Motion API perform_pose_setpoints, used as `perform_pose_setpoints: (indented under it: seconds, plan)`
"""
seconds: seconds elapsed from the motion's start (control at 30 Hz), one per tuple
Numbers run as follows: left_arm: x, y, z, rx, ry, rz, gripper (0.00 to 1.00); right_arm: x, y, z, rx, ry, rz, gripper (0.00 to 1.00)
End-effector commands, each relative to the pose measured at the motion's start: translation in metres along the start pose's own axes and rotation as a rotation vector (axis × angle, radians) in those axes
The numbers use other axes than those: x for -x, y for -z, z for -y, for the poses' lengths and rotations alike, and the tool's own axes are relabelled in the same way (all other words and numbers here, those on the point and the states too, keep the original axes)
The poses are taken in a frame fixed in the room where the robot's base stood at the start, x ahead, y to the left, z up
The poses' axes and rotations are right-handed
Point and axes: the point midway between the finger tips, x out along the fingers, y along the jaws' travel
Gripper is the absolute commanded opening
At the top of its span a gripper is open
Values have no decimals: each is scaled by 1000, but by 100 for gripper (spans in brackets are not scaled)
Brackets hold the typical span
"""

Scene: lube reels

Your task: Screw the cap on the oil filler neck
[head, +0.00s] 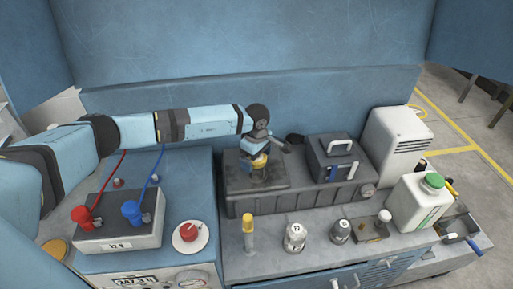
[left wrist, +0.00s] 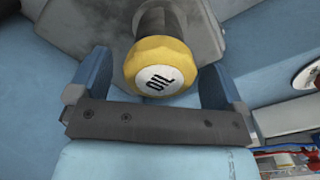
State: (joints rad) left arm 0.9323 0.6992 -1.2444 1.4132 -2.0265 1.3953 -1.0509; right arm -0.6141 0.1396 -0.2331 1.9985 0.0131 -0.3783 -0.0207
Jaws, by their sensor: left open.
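The yellow oil cap (left wrist: 162,62), marked OIL, sits at the end of a dark neck (left wrist: 158,20) in the left wrist view. In the head view the cap (head: 260,161) shows as a small yellow patch above a dark plate on the grey engine block (head: 300,197). My left gripper (left wrist: 156,80) is open, with its blue fingers on either side of the cap and visible gaps between them. In the head view my left gripper (head: 258,150) points down over the cap and partly hides it. Whether the cap is seated on the neck cannot be told. My right gripper is not in view.
A black box (head: 333,160) with a handle stands right of the cap. A battery (head: 118,228) with red and blue clamps is at left. A yellow-topped tube (head: 248,236), small jars (head: 295,238) and a white jug (head: 418,203) line the front ledge.

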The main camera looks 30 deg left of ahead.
Motion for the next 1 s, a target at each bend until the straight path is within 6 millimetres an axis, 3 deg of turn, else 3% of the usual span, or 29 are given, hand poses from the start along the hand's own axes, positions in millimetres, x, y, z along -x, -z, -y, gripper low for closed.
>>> perform_pose_setpoints:
  seconds: [0.33, 0.57, 0.77, 1.0]
  plan:
    - [-3, 0, 0, -1, -1, 0, 94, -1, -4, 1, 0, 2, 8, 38]
    - [-3, 0, 0, -1, -1, 0, 43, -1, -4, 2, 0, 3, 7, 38]
    - [-6, 0, 0, -42, -2, 0, 43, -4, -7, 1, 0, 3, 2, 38]
    - [-7, 0, -1, -254, -3, -1, 43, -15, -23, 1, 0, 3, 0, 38]
